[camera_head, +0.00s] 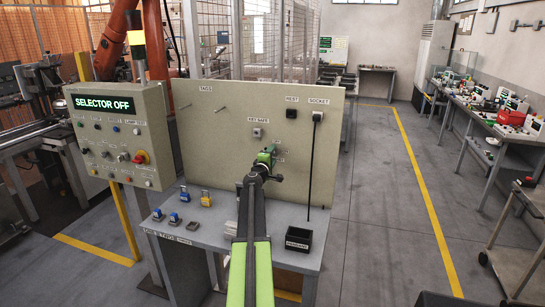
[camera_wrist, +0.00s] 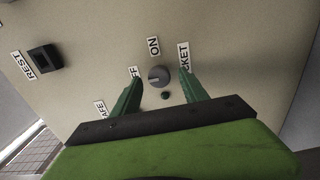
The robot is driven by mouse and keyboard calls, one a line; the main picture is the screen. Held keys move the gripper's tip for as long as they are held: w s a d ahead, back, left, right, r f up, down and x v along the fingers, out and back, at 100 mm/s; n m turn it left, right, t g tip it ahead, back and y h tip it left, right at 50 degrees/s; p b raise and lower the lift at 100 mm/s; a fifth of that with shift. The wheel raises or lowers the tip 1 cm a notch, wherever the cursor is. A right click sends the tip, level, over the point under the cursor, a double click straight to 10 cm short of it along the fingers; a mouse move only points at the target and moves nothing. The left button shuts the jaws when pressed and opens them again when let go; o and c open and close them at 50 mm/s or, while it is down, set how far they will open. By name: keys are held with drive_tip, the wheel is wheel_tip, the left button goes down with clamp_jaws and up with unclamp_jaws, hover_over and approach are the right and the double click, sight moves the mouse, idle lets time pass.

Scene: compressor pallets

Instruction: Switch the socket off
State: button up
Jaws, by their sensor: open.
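A small round grey knob (camera_wrist: 158,75) sits on the beige panel, with an ON label beyond it, a partly covered OFF label to its left and a label ending in "CKET" to its right. Which way the knob points is hard to tell. My gripper (camera_wrist: 160,78) is open, its two green fingers on either side of the knob with visible gaps. Whether they reach the panel is unclear. In the head view my gripper (camera_head: 266,160) is in front of the panel's lower middle and hides the knob. A black socket (camera_head: 317,116) labelled SOCKET is at upper right, with a cord hanging down.
The beige panel (camera_head: 225,115) stands on a grey table holding padlocks (camera_head: 206,198) and a black box (camera_head: 299,239). A black REST holder (camera_wrist: 44,58) is left in the wrist view. A console (camera_head: 120,135) reading SELECTOR OFF stands left.

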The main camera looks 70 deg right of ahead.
drive_tip(key=s+a, duration=0.1)
drive_tip(key=a, duration=1.6)
drive_tip(key=shift+a, duration=0.15)
